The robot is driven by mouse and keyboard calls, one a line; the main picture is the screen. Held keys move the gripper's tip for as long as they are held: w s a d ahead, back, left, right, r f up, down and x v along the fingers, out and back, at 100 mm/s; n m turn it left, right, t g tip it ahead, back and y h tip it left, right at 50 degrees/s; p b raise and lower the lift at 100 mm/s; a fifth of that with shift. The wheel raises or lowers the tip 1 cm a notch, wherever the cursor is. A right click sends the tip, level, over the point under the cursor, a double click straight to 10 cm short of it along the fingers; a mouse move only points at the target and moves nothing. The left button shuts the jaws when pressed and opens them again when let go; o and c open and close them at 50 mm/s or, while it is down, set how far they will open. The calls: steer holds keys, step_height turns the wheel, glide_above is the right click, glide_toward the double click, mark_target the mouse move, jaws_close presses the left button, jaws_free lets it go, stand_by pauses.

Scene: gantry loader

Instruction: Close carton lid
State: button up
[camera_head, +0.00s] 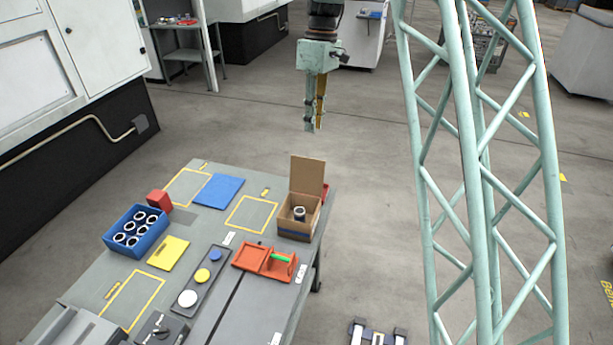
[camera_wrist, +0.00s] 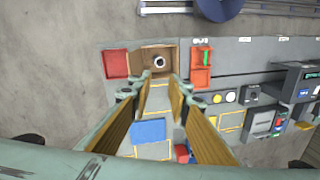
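The brown cardboard carton (camera_head: 289,228) stands near the far right corner of the workbench. Its lid (camera_head: 307,174) stands up open on the back side. A dark cylindrical part with a pale ring (camera_head: 299,213) is inside. In the wrist view the carton (camera_wrist: 142,60) lies beyond the fingertips, with the ringed part (camera_wrist: 159,62) visible in it. My gripper (camera_head: 315,128) hangs pointing down, high and apart from the lid. In the wrist view its yellow-padded fingers (camera_wrist: 160,88) are spread with nothing between them. The lid is hard to make out there.
A red bin (camera_wrist: 117,64) sits beside the carton, mostly hidden behind it in the head view. A red open case (camera_head: 265,262) with a green item is in front. A blue crate (camera_head: 121,246) of ringed parts and a blue plate (camera_head: 218,191) lie left. A green lattice column (camera_head: 470,150) stands right.

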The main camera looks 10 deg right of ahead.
mark_target(306, 179)
steer(key=w+f+n+p, duration=0.1)
steer(key=w+f, duration=0.3)
steer(key=f, duration=0.2)
steer(key=w+f+n+g+p, duration=0.1)
steer(key=w+f, duration=0.2)
steer(key=f, duration=0.3)
steer(key=shift+w+d+f, duration=0.4)
steer(key=shift+f, duration=0.15)
steer(key=shift+a+p+x, duration=0.1)
steer(key=shift+p+x, duration=0.35)
steer(key=shift+x, duration=2.95)
steer(key=shift+a+p+x, duration=0.15)
steer(key=shift+p+x, duration=0.25)
steer(key=shift+x, duration=2.95)
steer(key=shift+s, duration=0.15)
jaws_close()
